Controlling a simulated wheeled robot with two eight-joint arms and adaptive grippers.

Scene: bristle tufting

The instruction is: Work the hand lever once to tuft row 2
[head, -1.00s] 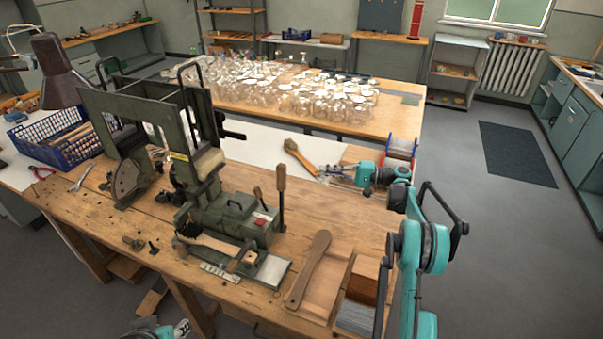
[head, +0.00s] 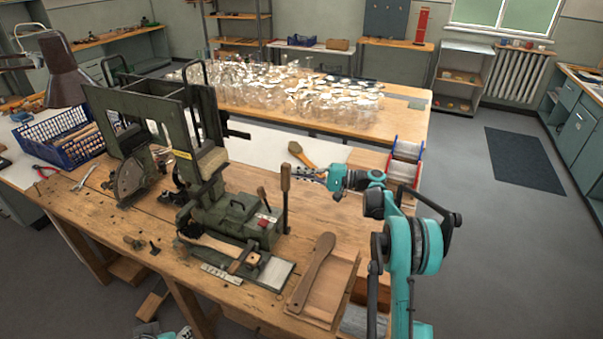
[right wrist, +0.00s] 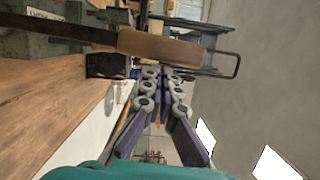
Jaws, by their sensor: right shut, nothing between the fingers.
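The green tufting machine (head: 235,215) stands on the wooden bench. Its hand lever (head: 285,178) has a wooden handle and stands upright at the machine's right side. My right gripper (head: 304,173) is shut and empty, its fingers pointing left just right of the lever handle. In the right wrist view the wooden handle (right wrist: 165,45) lies across the top, beyond the fingertips (right wrist: 167,72); I cannot tell whether they touch it. A wooden brush body (head: 208,243) lies at the machine's front. My left gripper is not in view.
A wooden paddle-shaped brush body (head: 318,262) lies in a shallow tray at the front right. Another brush (head: 299,154) lies behind my right gripper. Spools (head: 404,160) stand at the bench's right edge. A blue crate (head: 62,140) is at the left.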

